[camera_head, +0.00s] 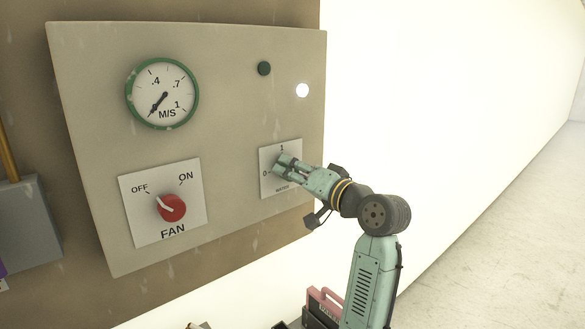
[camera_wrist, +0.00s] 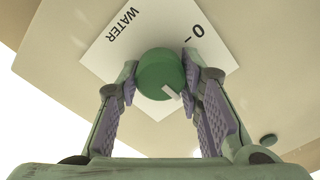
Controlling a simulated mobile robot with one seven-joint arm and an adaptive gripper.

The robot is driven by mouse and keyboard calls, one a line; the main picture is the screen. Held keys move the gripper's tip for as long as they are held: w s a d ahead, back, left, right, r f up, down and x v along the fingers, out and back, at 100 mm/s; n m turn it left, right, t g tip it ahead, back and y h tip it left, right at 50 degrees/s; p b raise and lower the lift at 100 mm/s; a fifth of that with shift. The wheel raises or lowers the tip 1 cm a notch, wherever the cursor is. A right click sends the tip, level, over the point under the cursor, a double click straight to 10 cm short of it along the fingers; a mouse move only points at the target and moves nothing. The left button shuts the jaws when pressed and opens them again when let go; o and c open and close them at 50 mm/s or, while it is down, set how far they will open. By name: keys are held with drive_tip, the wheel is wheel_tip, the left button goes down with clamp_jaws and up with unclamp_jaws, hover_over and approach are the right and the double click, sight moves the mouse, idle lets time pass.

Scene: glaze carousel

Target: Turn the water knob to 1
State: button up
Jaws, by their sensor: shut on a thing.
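The green water knob (camera_wrist: 160,72) sits on a white plate (camera_wrist: 100,50) marked WATER. In the wrist view its white pointer line slants to the lower right, away from the 0 and the word WATER. My gripper (camera_wrist: 158,78) has its purple-padded fingers on either side of the knob and is shut on it. In the head view my gripper (camera_head: 282,167) covers the knob. There the water plate (camera_head: 268,157) shows 1 at the top and 0 at the left. The 1 is hidden in the wrist view.
The beige panel (camera_head: 228,100) also carries a round gauge (camera_head: 162,93), a red fan knob (camera_head: 171,208) pointing towards OFF, a dark green button (camera_head: 264,68) and a lit white lamp (camera_head: 302,90). A grey box (camera_head: 25,225) is at the left.

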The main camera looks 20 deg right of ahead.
idle(0.3)
drive_tip(key=o, duration=1.2)
drive_tip(key=shift+c, duration=0.2)
drive_tip(key=v, duration=1.2)
